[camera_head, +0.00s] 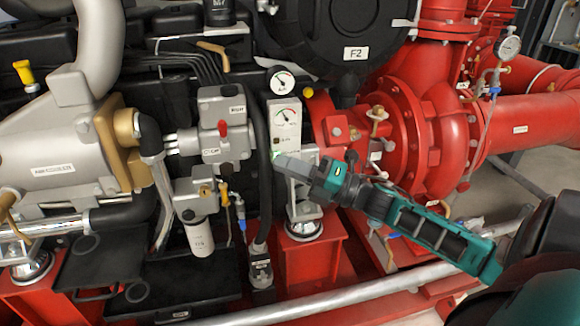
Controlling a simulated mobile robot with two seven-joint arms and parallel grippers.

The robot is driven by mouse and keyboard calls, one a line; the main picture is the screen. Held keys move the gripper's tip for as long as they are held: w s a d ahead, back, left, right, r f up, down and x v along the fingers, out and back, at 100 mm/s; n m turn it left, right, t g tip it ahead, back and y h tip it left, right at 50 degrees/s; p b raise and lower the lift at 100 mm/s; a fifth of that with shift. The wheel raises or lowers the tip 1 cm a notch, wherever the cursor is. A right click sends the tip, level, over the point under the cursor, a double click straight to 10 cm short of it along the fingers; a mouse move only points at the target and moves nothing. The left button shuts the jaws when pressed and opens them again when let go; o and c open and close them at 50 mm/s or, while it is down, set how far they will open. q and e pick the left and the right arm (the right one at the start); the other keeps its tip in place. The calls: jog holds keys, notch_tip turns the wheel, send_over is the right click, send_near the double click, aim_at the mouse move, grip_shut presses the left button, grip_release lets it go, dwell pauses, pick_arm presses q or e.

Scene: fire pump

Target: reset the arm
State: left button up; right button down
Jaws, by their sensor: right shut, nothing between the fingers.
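My right gripper (281,161) is at the end of a teal and black arm that comes in from the lower right. It points left, and its fingers are together with nothing seen between them. Its tip is in front of the area just below the white gauge panel (286,130) on the pump. I cannot tell whether it touches anything. My left gripper is not in view.
The red pump housing (432,130) fills the right. A silver pipe (340,298) crosses the front. A round gauge (508,46) is at the upper right.

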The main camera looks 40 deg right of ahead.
jog(key=shift+s+d, duration=0.1)
jog(key=shift+s, duration=0.1)
dwell(0.5)
jog(key=s+a+f+m+g+h+p, duration=0.1)
jog(key=s+a+f+m+h, duration=0.25)
jog(key=f+m, duration=0.5)
jog(key=s+a+f+m+h, duration=0.2)
jog(key=a+f+m+h, duration=0.25)
jog(key=f+m, duration=0.45)
jog(key=s+a+f+m+g+h, duration=0.1)
jog(key=s+a+f+m+g, duration=0.4)
jog(key=s+a+f+m, duration=0.2)
jog(key=shift+s+a+f+m+p, duration=0.2)
jog(key=shift+s+a+m+p, duration=0.15)
jog(key=shift+s+a+m, duration=0.7)
jog(key=shift+w+d, duration=0.1)
jog(key=shift+w, duration=0.15)
